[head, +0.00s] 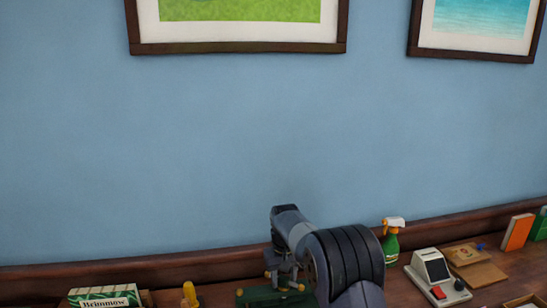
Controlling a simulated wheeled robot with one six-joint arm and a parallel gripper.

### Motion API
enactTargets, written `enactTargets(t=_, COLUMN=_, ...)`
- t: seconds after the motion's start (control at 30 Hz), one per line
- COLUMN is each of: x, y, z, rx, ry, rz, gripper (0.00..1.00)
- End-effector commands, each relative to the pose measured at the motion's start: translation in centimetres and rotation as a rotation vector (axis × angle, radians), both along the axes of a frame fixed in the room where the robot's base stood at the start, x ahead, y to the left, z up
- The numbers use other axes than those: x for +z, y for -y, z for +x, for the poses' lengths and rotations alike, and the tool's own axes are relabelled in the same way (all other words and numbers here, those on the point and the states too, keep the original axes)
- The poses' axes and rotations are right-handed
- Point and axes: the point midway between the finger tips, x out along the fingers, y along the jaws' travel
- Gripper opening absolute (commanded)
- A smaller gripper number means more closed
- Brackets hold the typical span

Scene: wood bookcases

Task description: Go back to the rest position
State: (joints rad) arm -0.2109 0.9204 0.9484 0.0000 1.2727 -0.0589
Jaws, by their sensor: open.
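In the head view my arm rises from the bottom edge, and my gripper (284,285) hangs at its far end, low in the picture. Its two fingers are apart, with small yellowish tips. It is over or just in front of a dark green object (258,297) on the wooden top. I cannot tell whether they touch. I see nothing held. Part of the green object is hidden behind the gripper.
The wooden top (225,291) bears a green-and-white "Brimmow" box (104,297), a yellow object (190,294), a green spray bottle (391,242), a card terminal (437,277) and an orange book (517,232). Two framed pictures hang on the blue wall (200,150).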

Motion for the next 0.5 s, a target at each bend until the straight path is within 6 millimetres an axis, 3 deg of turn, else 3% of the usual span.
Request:
enactTargets(t=0.2, x=-0.02, y=0.0, z=0.01, rx=-0.13, ry=0.001, rz=0.0, gripper=0.42)
enactTargets(t=0.5, x=0.02, y=0.0, z=0.01, rx=-0.19, ry=0.0, rz=0.0, gripper=0.42)
